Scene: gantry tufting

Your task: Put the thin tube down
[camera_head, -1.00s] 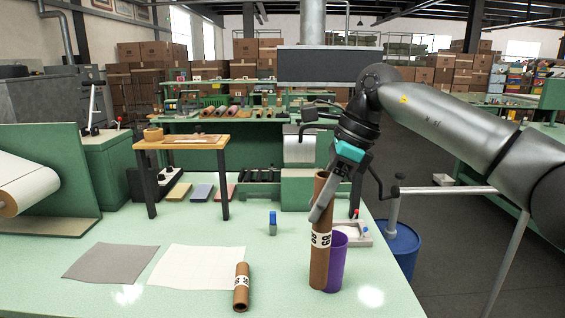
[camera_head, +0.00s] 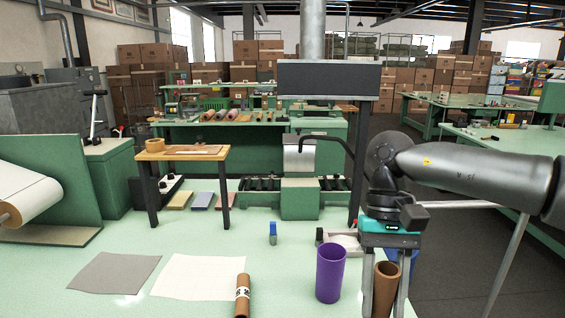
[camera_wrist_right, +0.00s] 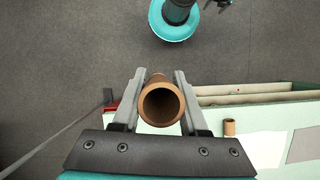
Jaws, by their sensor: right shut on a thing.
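A brown hollow tube (camera_head: 384,290) is held upright in my right gripper (camera_head: 384,262), close to the table's right edge. Its open top end (camera_wrist_right: 161,103) faces the right wrist view, with one finger on each side. Its lower end is out of the head view, so I cannot tell whether it touches anything. A purple cup-like tube (camera_head: 331,272) stands upright on the table, just left of my right gripper. A shorter brown tube (camera_head: 242,294) with a white printed label is farther left; it also shows in the wrist view (camera_wrist_right: 229,127). My left gripper is not in view.
A grey sheet (camera_head: 114,272) and a white sheet (camera_head: 198,277) lie on the green table at left. A small wooden stand (camera_head: 183,153) is at the back left. The table between the sheets and the purple tube is mostly clear.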

